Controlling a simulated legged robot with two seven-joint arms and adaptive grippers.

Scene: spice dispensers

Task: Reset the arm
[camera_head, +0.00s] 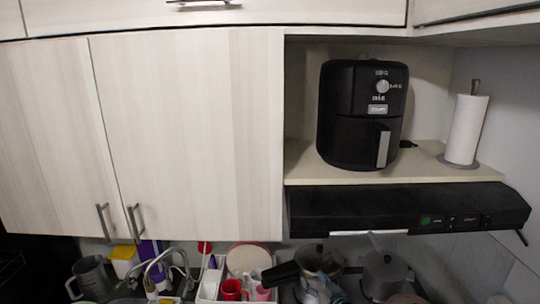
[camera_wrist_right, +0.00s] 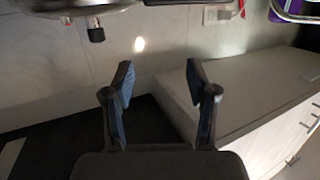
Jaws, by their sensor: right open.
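My right gripper (camera_wrist_right: 159,72) shows large in the right wrist view. Its two dark fingers with blue pads stand apart, with nothing between them. Beyond the fingers are a pale surface with a small bright spot and, lower, a dark area. My left gripper is in neither view.
The head view shows closed cabinets (camera_head: 190,130), a black air fryer (camera_head: 345,120), a paper towel roll (camera_head: 466,128) and a range hood (camera_head: 390,208). A red mug (camera_head: 231,290) is below. In the wrist view, a white counter block (camera_wrist_right: 235,95) lies right of the fingers.

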